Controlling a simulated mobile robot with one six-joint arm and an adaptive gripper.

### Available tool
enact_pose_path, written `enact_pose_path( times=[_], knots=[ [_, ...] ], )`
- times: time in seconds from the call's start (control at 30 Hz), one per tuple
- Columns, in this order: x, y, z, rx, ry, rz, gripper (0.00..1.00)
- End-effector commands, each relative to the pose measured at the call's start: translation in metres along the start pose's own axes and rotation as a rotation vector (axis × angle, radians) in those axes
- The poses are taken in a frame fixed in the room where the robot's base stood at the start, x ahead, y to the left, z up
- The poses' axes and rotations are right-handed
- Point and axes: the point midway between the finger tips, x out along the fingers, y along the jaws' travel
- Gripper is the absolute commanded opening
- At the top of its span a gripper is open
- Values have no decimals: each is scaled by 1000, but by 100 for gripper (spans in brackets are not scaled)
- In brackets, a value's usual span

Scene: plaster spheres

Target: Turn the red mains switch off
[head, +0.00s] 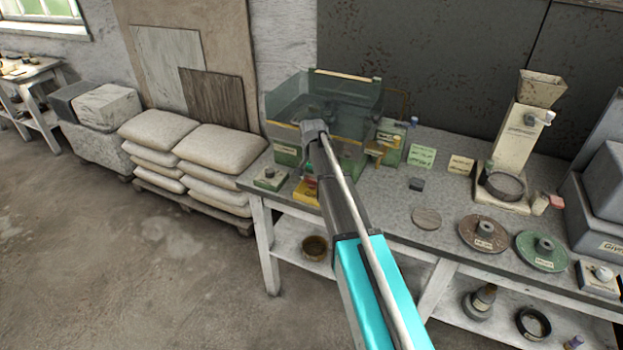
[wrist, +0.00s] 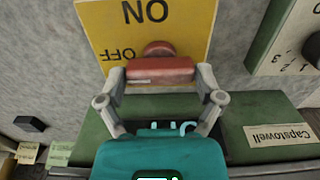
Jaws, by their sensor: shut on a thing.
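The red mains switch handle (wrist: 160,70) sits on a yellow plate (wrist: 190,25) marked ON and OFF, with the words upside down in the wrist view. The handle lies close to the OFF word and apart from ON. My gripper (wrist: 160,74) is shut on the handle, one finger at each end. In the head view the yellow plate (head: 304,194) shows at the bench's left front, partly behind my arm, with a bit of red (head: 311,182) beside it. My fingertips are mostly hidden there.
A glass-walled tank (head: 350,95) stands just behind on the bench (head: 395,215). A small green box with a knob (head: 269,178) is left of the plate. Stacked sacks (head: 215,150) stand left of the bench. Round discs (head: 485,233) lie to the right. The floor at left is clear.

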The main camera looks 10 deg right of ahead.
Motion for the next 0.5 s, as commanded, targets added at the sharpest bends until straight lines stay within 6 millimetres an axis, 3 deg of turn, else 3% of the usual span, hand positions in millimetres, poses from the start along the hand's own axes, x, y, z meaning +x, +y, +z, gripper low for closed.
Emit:
enact_pose_path(
  times=[0.4, 0.43, 0.5],
  knots=[
    [0, -2, -4, -11, 9, -4, 38],
    [0, -2, -4, -10, 9, -4, 89],
    [0, -2, -4, -10, 9, -4, 100]
  ],
)
